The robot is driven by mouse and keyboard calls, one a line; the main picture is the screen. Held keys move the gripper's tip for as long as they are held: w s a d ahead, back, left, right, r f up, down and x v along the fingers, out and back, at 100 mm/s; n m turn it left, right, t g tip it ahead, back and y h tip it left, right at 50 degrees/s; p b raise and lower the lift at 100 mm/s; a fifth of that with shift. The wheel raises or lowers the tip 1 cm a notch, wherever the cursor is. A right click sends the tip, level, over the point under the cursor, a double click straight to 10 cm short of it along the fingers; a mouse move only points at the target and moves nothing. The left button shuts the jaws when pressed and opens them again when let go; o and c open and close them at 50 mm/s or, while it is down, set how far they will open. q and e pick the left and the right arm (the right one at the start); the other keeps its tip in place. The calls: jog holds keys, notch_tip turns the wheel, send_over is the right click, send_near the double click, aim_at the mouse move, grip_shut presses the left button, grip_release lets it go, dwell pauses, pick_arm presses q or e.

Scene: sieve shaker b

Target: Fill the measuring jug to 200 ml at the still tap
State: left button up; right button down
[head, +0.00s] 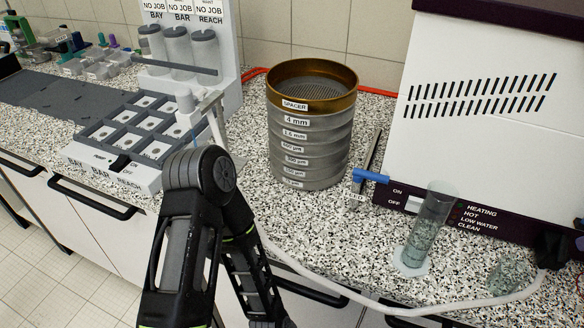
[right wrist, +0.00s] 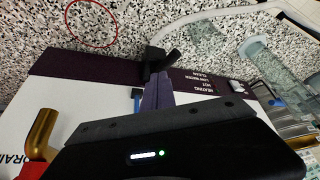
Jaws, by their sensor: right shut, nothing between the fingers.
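A clear, faint vessel, probably the measuring jug (head: 510,274), stands on the counter at lower right in the head view, left of the black tap (head: 555,250). Its level cannot be read. The white still (head: 480,90) with a dark purple base stands behind. In the right wrist view the black tap (right wrist: 160,60) projects from the still's base. My right gripper (right wrist: 157,92) is shut and empty, with its fingertips close to the tap; whether they touch it is unclear. My left gripper is not in view; a black arm of mine crosses the head view.
A clear cylinder (head: 430,225) on a hexagonal foot stands before the still. A pale hose (head: 370,297) runs along the front. A sieve stack (head: 310,125) and grey tray (head: 140,130) stand further left. A red ring (right wrist: 91,46) marks bare counter.

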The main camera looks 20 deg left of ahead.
jog(key=a, duration=0.1)
jog(key=w+a, duration=0.1)
jog(key=a, duration=0.3)
jog(key=shift+w+a, duration=0.15)
jog(key=shift+w, duration=0.15)
notch_tip(320, 180, down, 5)
jog(key=b, duration=0.4)
jog(key=shift+r, duration=0.25)
dwell(0.7)
jog(key=shift+s+d, duration=0.15)
jog(key=shift+d, duration=0.4)
